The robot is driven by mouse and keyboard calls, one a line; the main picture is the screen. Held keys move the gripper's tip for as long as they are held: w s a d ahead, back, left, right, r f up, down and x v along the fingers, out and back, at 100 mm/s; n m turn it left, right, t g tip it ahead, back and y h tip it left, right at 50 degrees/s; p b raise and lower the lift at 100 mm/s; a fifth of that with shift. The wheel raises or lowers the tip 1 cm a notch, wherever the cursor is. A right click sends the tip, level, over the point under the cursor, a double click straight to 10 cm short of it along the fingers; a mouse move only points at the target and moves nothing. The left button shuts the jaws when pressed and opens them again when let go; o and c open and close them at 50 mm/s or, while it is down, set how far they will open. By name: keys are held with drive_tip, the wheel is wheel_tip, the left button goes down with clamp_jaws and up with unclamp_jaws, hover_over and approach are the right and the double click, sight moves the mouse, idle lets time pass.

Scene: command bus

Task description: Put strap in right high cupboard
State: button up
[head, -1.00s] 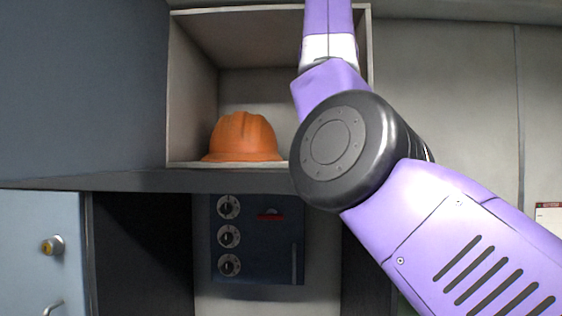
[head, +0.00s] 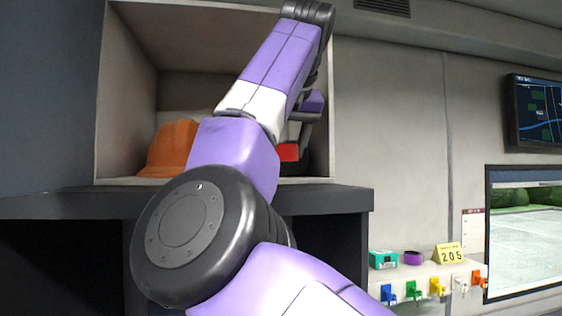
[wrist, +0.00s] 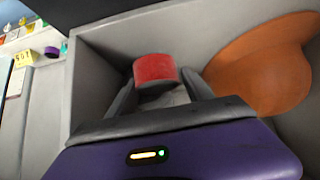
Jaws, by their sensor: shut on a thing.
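The red strap (head: 289,152), a short rolled shape, is inside the high cupboard (head: 126,110) at its right side. It also shows in the wrist view (wrist: 154,68). My gripper (wrist: 160,88) is shut on it, with a dark finger on each side. In the head view my arm covers much of the cupboard and part of the gripper. The cupboard is an open box with a light rim. I cannot tell whether the strap touches the cupboard floor.
An orange helmet (head: 169,148) stands on the cupboard floor, left of the strap, partly behind my arm. To the right, a low shelf holds a green box (head: 383,259), a purple roll (head: 412,257) and a yellow 205 sign (head: 449,253). Several coloured keys hang below.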

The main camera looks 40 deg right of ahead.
drive_tip(key=shift+f, duration=1.6)
drive_tip(key=shift+f, duration=0.1)
drive_tip(key=o, duration=1.6)
drive_tip(key=b+v, duration=0.2)
drive_tip(key=v, duration=1)
drive_tip(key=shift+b, duration=0.4)
